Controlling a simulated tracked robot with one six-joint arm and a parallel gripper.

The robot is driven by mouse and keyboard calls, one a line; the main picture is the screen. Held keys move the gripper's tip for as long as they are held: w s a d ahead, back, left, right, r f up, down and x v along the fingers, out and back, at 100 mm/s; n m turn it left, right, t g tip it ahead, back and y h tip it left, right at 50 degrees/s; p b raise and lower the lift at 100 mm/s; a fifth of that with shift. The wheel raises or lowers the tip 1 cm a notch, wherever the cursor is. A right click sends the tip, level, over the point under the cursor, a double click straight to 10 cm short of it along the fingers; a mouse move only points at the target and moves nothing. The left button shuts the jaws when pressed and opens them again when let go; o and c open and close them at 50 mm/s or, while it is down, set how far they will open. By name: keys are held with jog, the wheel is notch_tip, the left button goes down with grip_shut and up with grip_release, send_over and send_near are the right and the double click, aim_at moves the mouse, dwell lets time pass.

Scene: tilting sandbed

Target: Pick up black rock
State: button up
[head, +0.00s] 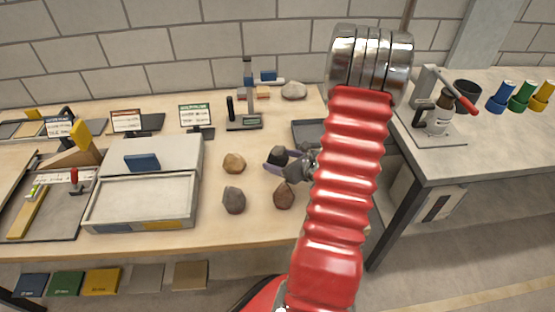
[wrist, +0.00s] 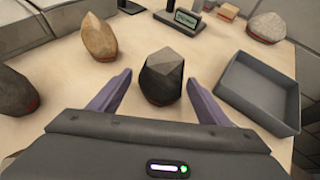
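The black rock (wrist: 163,78) stands on the table between the two purple fingers of my gripper (wrist: 158,84) in the wrist view. It has a dark body and a paler grey faceted top. The fingers are spread, one on each side of it, with gaps showing; the gripper is open and empty. In the head view the black rock (head: 276,157) shows at my gripper (head: 279,163), partly covered by it. Its lower part is hidden there.
A tan rock (head: 234,162), a dark grey rock (head: 234,201) and a brown rock (head: 284,195) lie nearby. A grey tray (wrist: 262,90) is right of the black rock. A scale (head: 244,122) and a pale rock (head: 293,90) stand behind. A shallow sandbed (head: 140,226) is at left.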

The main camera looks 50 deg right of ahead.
aim_at(281, 154)
jog(key=c, duration=1.5)
jog(key=shift+r, duration=0.2)
jog(key=shift+r, duration=4.9)
